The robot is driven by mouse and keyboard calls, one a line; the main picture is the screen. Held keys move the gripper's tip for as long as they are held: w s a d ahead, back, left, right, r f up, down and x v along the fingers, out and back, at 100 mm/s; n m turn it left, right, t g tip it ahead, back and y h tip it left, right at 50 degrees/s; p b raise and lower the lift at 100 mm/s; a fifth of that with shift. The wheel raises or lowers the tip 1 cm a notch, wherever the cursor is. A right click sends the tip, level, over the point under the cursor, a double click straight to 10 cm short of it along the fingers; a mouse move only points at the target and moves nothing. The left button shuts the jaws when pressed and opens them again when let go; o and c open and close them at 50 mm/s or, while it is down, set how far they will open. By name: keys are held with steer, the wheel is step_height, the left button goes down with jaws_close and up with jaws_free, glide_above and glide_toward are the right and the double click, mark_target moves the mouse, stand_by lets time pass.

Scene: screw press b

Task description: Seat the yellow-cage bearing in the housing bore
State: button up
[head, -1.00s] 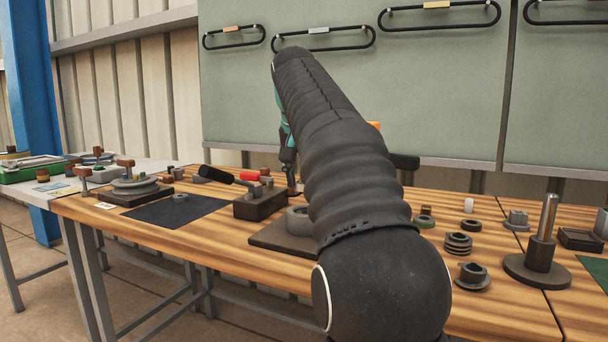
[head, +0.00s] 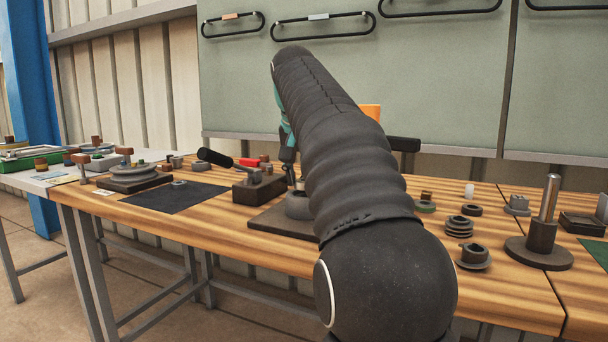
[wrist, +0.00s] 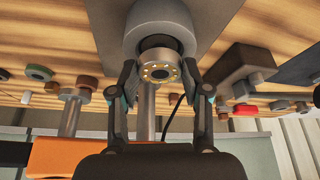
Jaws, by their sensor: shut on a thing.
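The yellow-cage bearing (wrist: 159,68) is a small metal ring with yellow dots around its face, in the middle of the wrist view. My gripper (wrist: 159,76) is shut on it, with a fingertip on each side. The grey round housing (wrist: 160,22) lies directly behind the bearing in the wrist view. A dark band shows between bearing and housing; I cannot tell whether the bearing has entered the bore. In the head view the housing (head: 298,206) stands on a dark plate, partly covered by my arm, and the bearing is hidden.
A dark mat (head: 176,198) lies further left. Several rings and flanged parts (head: 473,257) and an upright steel post (head: 548,200) stand on the right. An orange part (wrist: 85,158) shows low in the wrist view.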

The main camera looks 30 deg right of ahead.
steer(key=shift+p, duration=0.35)
stand_by(0.4)
steer(key=shift+f, duration=0.2)
steer(key=shift+f+b, duration=0.6)
steer(key=shift+f, duration=0.15)
steer(key=shift+f+p, duration=0.3)
steer(key=shift+p, duration=0.15)
stand_by(0.9)
steer(key=o, duration=1.3)
steer(key=shift+r, duration=0.15)
